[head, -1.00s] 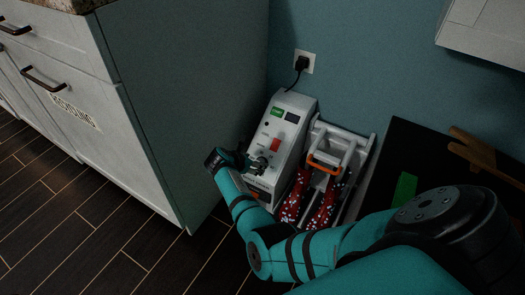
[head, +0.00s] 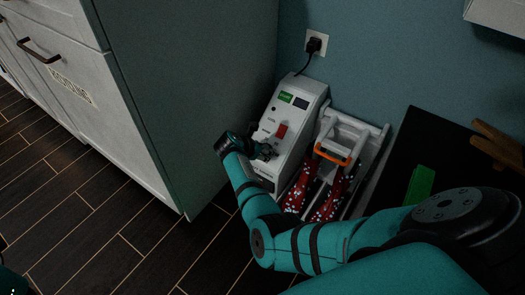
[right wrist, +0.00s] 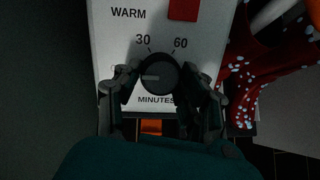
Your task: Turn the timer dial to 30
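The timer dial (right wrist: 157,72) is a round dark knob on a white machine (head: 292,118). In the right wrist view its pale pointer mark faces left, below the "30" label (right wrist: 143,40); "60" (right wrist: 180,43) is at upper right and "MINUTES" below. My right gripper (head: 266,152) is at the machine's sloping front. In the right wrist view its two fingers (right wrist: 160,80) close in on the dial from left and right and appear to hold it. The finger contact is dark and partly hidden.
A red switch (head: 281,131) sits above the dial. Red spotted boots (head: 326,203) stand in a white rack with an orange handle (head: 332,155), right of the machine. A pale cabinet (head: 140,90) stands left. A plugged wall outlet (head: 316,42) is behind.

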